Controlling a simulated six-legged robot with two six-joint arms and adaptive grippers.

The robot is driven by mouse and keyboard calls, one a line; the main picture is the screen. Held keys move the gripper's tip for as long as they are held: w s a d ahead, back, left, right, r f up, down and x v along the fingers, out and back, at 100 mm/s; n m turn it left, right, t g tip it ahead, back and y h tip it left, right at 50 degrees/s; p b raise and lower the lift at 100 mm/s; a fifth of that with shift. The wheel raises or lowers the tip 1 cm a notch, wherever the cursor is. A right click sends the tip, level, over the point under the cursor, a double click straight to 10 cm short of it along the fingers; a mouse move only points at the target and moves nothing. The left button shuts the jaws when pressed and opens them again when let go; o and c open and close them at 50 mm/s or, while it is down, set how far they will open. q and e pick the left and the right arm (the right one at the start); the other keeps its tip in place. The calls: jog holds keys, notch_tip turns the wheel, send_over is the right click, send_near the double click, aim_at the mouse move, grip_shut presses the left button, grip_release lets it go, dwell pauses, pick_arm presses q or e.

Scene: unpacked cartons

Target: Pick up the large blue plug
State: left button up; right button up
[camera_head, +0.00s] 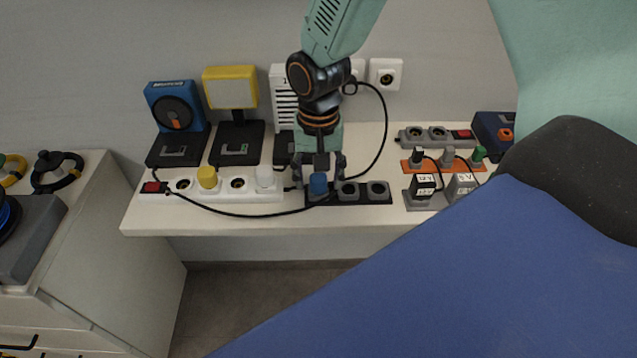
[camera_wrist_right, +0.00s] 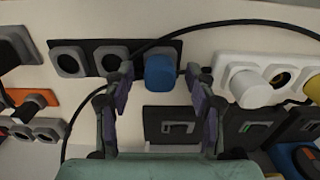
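The large blue plug (camera_head: 318,184) sits in the left socket of a black power strip (camera_head: 378,200) near the front edge of the white shelf. It also shows in the right wrist view (camera_wrist_right: 160,72), upright in the strip. My right gripper (camera_head: 319,178) reaches down from above, with its fingers apart on either side of the plug. In the right wrist view the open fingers (camera_wrist_right: 160,85) flank the plug with gaps on both sides, and nothing is held. My left gripper is not seen in either view.
A white power strip (camera_head: 222,196) with yellow and white plugs lies left of the black strip. A black cable (camera_head: 245,215) runs along the shelf front and loops behind my gripper. An orange strip (camera_head: 433,167) and grey adapters stand right. A cabinet (camera_head: 95,225) is far left.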

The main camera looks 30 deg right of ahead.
aim_at(319, 178)
jog(key=shift+w+d+f, duration=0.1)
jog(key=shift+w, duration=0.05)
jog(key=c, duration=0.5)
grip_shut()
notch_tip(319, 178, up, 10)
jog(key=p, duration=0.2)
dwell(0.3)
